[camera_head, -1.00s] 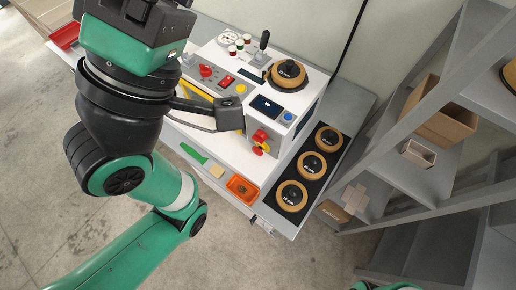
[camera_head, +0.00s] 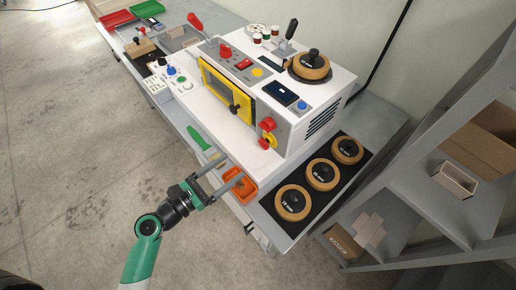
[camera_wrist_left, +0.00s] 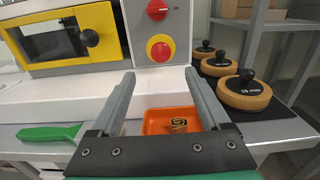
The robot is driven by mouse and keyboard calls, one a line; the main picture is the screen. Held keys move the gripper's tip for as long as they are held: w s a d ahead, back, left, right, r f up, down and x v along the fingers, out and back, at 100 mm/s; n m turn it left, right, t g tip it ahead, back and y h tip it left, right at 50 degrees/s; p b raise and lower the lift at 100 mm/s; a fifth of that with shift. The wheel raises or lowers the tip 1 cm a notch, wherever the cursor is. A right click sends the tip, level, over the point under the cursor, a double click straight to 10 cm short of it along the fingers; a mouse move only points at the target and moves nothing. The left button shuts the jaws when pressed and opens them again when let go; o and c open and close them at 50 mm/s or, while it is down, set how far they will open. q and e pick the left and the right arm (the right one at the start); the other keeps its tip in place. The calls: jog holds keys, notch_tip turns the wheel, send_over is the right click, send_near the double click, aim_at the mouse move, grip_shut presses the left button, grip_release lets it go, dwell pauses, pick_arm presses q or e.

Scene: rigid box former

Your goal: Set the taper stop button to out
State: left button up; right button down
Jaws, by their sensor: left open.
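The white machine (camera_head: 222,101) has a grey panel at its right front. On that panel sit a red knob (camera_head: 267,125) and, below it, a red button on a yellow ring (camera_head: 267,141). In the left wrist view the red-and-yellow button (camera_wrist_left: 160,48) is face-on, below the red knob (camera_wrist_left: 157,10). I cannot read any label, nor tell whether the button is in or out. My left gripper (camera_head: 232,167) is open and empty, in front of and below the button, not touching it. Its fingers (camera_wrist_left: 160,76) point toward the panel. My right gripper is not in view.
An orange tray (camera_head: 241,187) lies near the left fingers. A green-handled tool (camera_head: 197,138) lies left of it. Several black-knobbed round discs (camera_head: 292,202) stand on a dark mat to the right. Shelves with boxes (camera_head: 482,138) stand at the right. Open floor lies in front.

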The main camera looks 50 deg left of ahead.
aim_at(261, 145)
pick_arm(q)
jog(key=w, duration=1)
jog(key=shift+w+d+b, duration=0.15)
jog(key=shift+w+b, duration=0.15)
jog(key=shift+w, duration=0.05)
grip_shut()
